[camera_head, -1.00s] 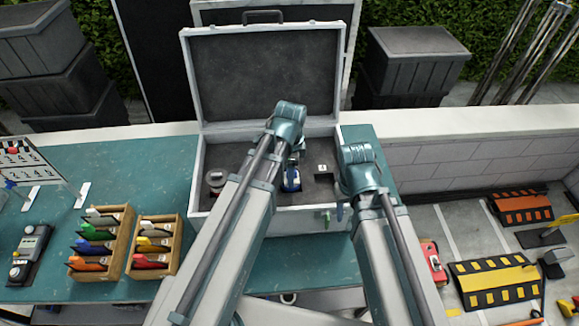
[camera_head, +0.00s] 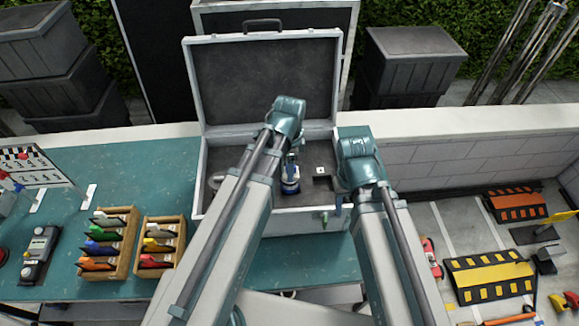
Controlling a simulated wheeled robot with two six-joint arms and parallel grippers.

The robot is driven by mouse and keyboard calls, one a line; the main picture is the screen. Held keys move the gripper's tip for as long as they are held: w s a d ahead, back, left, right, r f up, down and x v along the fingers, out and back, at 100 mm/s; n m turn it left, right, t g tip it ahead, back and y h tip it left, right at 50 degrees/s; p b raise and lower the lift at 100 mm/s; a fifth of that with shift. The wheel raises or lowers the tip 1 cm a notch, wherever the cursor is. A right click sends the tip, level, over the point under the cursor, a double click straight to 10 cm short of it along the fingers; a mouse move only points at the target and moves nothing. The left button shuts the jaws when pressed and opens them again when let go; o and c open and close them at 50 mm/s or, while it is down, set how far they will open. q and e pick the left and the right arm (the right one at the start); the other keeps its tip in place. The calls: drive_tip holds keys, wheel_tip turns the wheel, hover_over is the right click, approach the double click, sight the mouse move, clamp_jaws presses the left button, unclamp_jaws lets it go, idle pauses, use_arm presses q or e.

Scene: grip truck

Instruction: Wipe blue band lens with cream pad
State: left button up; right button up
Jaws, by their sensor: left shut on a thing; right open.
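The blue band lens (camera_head: 290,186) stands in the open grey case, near the middle of its dark foam. My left gripper (camera_head: 291,158) points down right above the lens, partly hidden by its own wrist. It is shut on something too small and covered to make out. I cannot pick out the cream pad, nor tell whether what I hold touches the lens. My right gripper (camera_head: 337,203) is open at the case's right front edge, to the right of the lens.
The case (camera_head: 222,142) stands on a teal table (camera_head: 110,180) with its lid up. A small pale block with a black mark (camera_head: 320,171) lies in the foam's right part. Two wooden racks (camera_head: 168,222) of coloured items stand to the left. A low wall (camera_head: 470,160) runs at right.

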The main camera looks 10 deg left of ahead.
use_arm(q)
drive_tip(key=shift+r, duration=0.55)
use_arm(e)
drive_tip(key=shift+r, duration=0.55)
use_arm(q)
wheel_tip(320, 180, up, 3)
drive_tip(key=p, duration=0.3)
drive_tip(key=shift+r+p, duration=0.1)
drive_tip(key=shift+p, duration=0.2)
use_arm(e)
wheel_tip(320, 180, up, 3)
drive_tip(key=shift+r, duration=0.1)
